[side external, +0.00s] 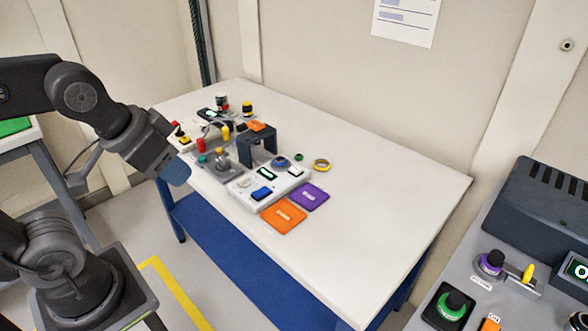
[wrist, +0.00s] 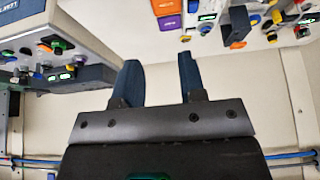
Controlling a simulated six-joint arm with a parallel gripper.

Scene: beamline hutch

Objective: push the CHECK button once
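A white panel (side external: 270,185) on the white table carries a blue button (side external: 262,192), pale buttons (side external: 295,171), a small green display (side external: 266,174) and a blue round knob (side external: 281,161). Part of this panel also shows at the top of the wrist view (wrist: 207,17). No CHECK label is legible, so I cannot tell which control is the CHECK button. My gripper (side external: 177,172) is in the air at the table's left edge, apart from the panel. In the wrist view its two blue fingers (wrist: 157,78) stand apart with nothing between them.
Orange (side external: 284,215) and purple (side external: 309,196) pads lie in front of the panel. A dark arch (side external: 258,146) and several small coloured controls stand behind it. A grey console (side external: 470,290) with knobs and a display is at the right. The table's right half is clear.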

